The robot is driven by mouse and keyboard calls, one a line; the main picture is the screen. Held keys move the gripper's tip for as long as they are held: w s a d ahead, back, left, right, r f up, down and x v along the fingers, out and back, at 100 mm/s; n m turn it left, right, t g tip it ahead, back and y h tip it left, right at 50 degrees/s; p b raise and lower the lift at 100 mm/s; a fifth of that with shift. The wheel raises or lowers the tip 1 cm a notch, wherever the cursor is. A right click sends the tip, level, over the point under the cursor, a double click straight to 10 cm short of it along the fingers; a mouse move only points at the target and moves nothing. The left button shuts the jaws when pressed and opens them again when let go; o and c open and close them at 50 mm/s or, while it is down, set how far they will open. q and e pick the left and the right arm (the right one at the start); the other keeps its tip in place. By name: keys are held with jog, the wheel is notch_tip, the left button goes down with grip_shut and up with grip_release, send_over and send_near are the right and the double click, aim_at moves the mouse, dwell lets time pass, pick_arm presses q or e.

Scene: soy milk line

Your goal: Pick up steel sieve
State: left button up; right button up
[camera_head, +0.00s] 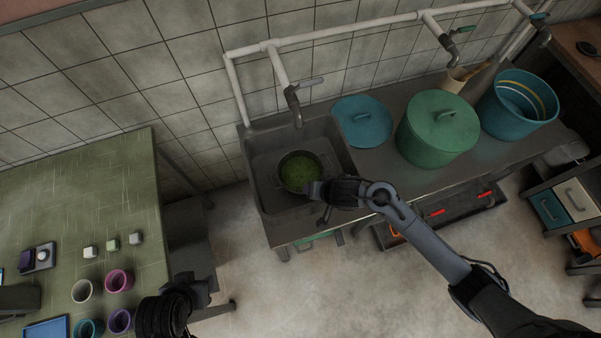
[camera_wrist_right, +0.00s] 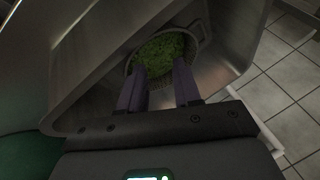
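The steel sieve (camera_head: 279,176) sits in the metal sink (camera_head: 262,190) and holds chopped greens (camera_head: 299,174). In the right wrist view the sieve's perforated wall (camera_wrist_right: 195,42) and the greens (camera_wrist_right: 163,52) show just beyond the fingers. My right gripper (camera_head: 313,190) is at the sieve's near right edge. In the wrist view its two purple fingers (camera_wrist_right: 159,88) stand apart, with their tips at the near rim; whether they touch it is unclear. My left gripper (camera_head: 203,289) is over the floor beside the green table; its fingers are too dark to read.
A tap (camera_head: 292,100) hangs over the sink's back. A teal lid (camera_head: 362,121), a green lidded pot (camera_head: 436,130) and a blue bucket (camera_head: 518,104) stand on the counter to the right. Cups (camera_head: 118,280) and small blocks (camera_head: 113,244) are on the green table (camera_head: 70,195).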

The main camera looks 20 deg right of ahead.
jog(key=shift+w+d+f+m+g+b, duration=0.45)
jog(key=shift+w+d+f+m, duration=0.45)
jog(key=shift+f, duration=0.5)
jog(key=shift+w+d+f+m+g+b, duration=0.45)
jog(key=shift+w+d+f+m, duration=0.4)
jog(key=shift+f, duration=0.5)
jog(key=shift+w+d+f+m+g+b, duration=0.3)
jog(key=shift+w+d+f+m+b, duration=0.2)
jog(key=shift+w+d+f+m, duration=0.65)
jog(key=shift+n, duration=0.3)
jog(key=b+x, duration=0.1)
jog(key=x, duration=0.1)
jog(key=b+x, duration=0.1)
jog(key=x, duration=0.1)
jog(key=shift+a+f, duration=0.15)
jog(key=shift+a, duration=0.15)
jog(key=shift+w+a+f+b, duration=0.2)
jog(key=shift+f+b, duration=0.15)
jog(key=shift+f, duration=0.15)
grip_shut()
